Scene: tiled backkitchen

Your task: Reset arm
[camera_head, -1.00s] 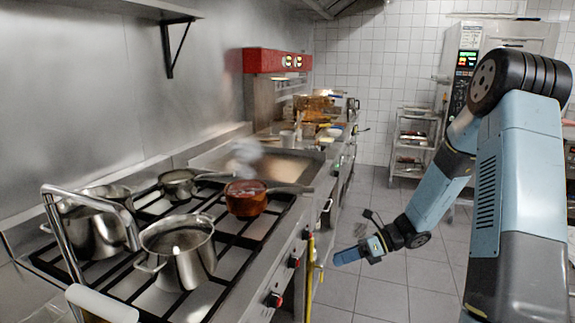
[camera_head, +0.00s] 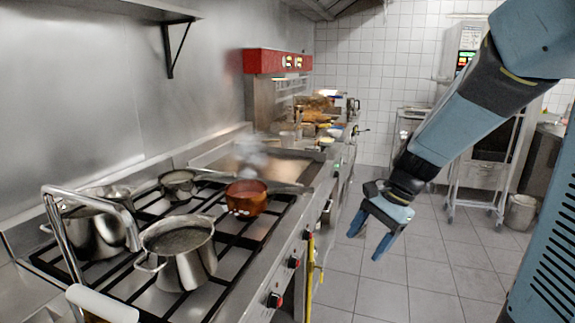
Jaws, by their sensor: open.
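My gripper (camera_head: 367,241) is at the right of the stove, over the tiled floor. Its two blue fingers are apart and point down and to the left, with nothing between them. My arm (camera_head: 465,118) comes in from the upper right and slopes down to the gripper. The gripper is clear of the stove front and touches nothing that I can see.
The gas stove (camera_head: 233,262) at left carries a steel pot (camera_head: 185,262), a copper pan (camera_head: 246,197) and other pots. Its front has knobs and a yellow bar (camera_head: 310,265). A rack and oven stand at the back right, with a bin (camera_head: 520,212). The floor (camera_head: 440,280) between is open.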

